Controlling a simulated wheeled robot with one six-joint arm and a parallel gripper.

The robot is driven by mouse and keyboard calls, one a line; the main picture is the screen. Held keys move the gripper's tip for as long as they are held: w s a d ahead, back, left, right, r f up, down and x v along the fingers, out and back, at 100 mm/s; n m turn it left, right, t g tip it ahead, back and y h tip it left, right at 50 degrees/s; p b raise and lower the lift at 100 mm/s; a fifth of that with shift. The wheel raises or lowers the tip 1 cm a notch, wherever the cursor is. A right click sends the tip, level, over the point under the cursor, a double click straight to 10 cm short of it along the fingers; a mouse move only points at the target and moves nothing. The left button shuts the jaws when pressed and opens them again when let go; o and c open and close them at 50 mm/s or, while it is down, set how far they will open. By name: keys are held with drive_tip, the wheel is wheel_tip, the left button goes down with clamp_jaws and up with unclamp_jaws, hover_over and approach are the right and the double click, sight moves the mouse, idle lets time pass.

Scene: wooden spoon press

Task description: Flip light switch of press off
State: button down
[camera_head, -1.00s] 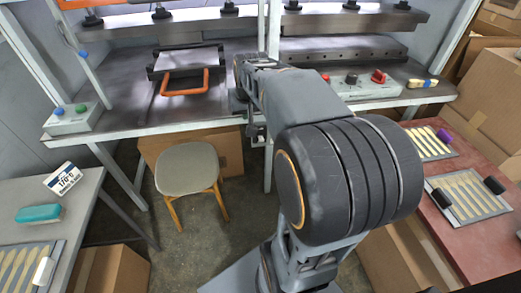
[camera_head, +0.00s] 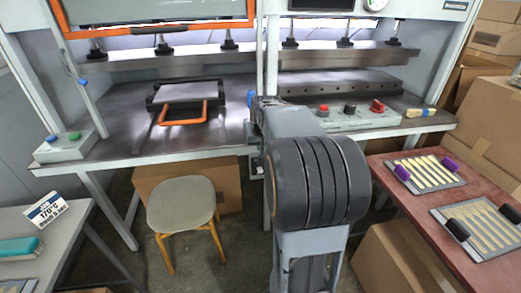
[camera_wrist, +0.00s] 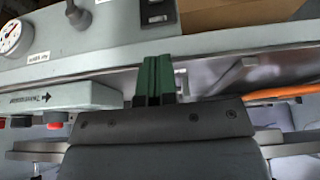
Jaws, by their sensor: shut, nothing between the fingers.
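The press (camera_head: 215,135) fills the back of the head view, with pale light showing behind its upper plates. My gripper (camera_wrist: 155,72) shows in the wrist view with its green fingertips together, shut and empty. It points toward the press's grey panel (camera_wrist: 225,28). A small black fitting (camera_wrist: 158,12) on that panel lies just beyond the fingertips, apart from them; I cannot tell for sure whether it is the light switch. In the head view my arm hides the gripper.
A control box (camera_head: 340,122) with red and black knobs stands right of my arm on the press table. A stool (camera_head: 181,202) stands below. Side tables (camera_head: 465,225) stand right and left (camera_head: 65,250). A gauge (camera_wrist: 12,37) shows in the wrist view.

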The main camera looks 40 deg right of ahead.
drive_tip(key=b, duration=0.1)
hover_over(259, 169)
wheel_tip(259, 169, down, 8)
drive_tip(key=shift+r, duration=0.25)
drive_tip(key=shift+s+a+f+b, duration=0.15)
drive_tip(key=shift+s+f+b, duration=0.1)
drive_tip(key=shift+f, duration=0.25)
drive_tip(key=shift+s+a+f+b, duration=0.1)
drive_tip(key=shift+s+f+b, duration=0.1)
drive_tip(key=shift+f, duration=0.25)
drive_tip(key=shift+s+a+f, duration=0.1)
drive_tip(key=shift+s+f, duration=0.1)
drive_tip(key=shift+f, duration=0.5)
drive_tip(key=shift+f+b, duration=0.1)
drive_tip(key=shift+b, duration=0.25)
